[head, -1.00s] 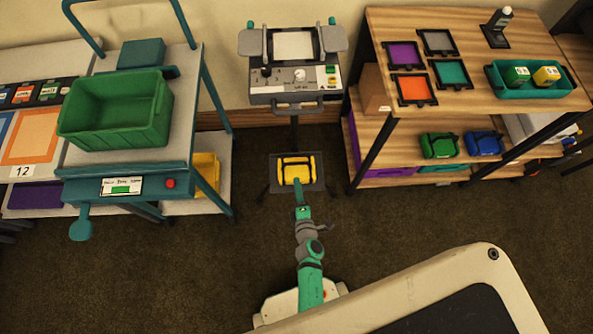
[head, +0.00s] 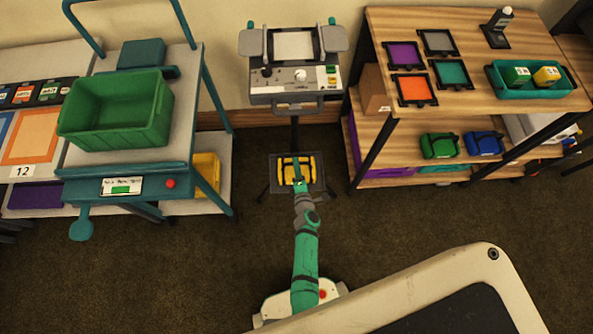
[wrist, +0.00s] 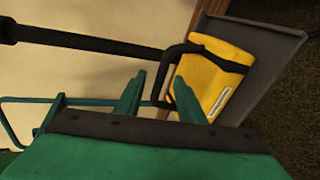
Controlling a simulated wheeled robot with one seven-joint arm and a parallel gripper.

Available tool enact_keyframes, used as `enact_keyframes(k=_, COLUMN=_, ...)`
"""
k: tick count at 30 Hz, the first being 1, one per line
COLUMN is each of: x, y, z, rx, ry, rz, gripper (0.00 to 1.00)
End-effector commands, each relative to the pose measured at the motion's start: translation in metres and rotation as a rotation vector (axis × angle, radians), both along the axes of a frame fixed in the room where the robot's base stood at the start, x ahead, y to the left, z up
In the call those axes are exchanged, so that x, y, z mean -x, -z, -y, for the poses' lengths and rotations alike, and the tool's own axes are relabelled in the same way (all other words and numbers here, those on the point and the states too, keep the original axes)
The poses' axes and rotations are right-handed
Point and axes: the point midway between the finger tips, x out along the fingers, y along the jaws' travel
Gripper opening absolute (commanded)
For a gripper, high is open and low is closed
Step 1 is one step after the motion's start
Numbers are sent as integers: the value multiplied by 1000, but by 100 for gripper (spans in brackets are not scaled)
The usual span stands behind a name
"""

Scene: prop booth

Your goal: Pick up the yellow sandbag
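The yellow sandbag (head: 284,170) sits on a small dark tray (head: 313,186) low on the stand, with a black handle across its top. It also shows in the wrist view (wrist: 207,82), upper right of centre, with a white label on its side. My gripper (head: 298,172) is over the sandbag in the head view and hides part of it. In the wrist view my gripper (wrist: 155,92) has its two green fingers apart, with a bend of the black handle near and partly between the fingertips. I cannot tell if they touch it.
A stand (head: 293,91) with a control panel rises behind the sandbag. A cart (head: 133,187) with a green bin (head: 120,110) stands at the left. A wooden shelf (head: 400,190) with green and blue bags stands at the right. The floor between is clear.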

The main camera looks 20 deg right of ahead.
Motion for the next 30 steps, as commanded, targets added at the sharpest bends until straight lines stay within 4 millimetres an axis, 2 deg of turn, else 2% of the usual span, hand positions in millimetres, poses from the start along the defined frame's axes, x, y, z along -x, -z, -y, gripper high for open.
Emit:
enact_keyframes(k=6, x=-21, y=7, z=5, rx=-2, ry=1, rz=0, gripper=36)
enact_keyframes(k=15, x=-24, y=8, z=5, rx=-1, ry=0, rz=0, gripper=36)
enact_keyframes(k=16, x=-24, y=8, z=5, rx=-1, ry=0, rz=0, gripper=31)
enact_keyframes(k=20, x=-24, y=8, z=5, rx=-1, ry=0, rz=0, gripper=0)
enact_keyframes(k=30, x=-24, y=8, z=5, rx=1, ry=-1, rz=0, gripper=0)
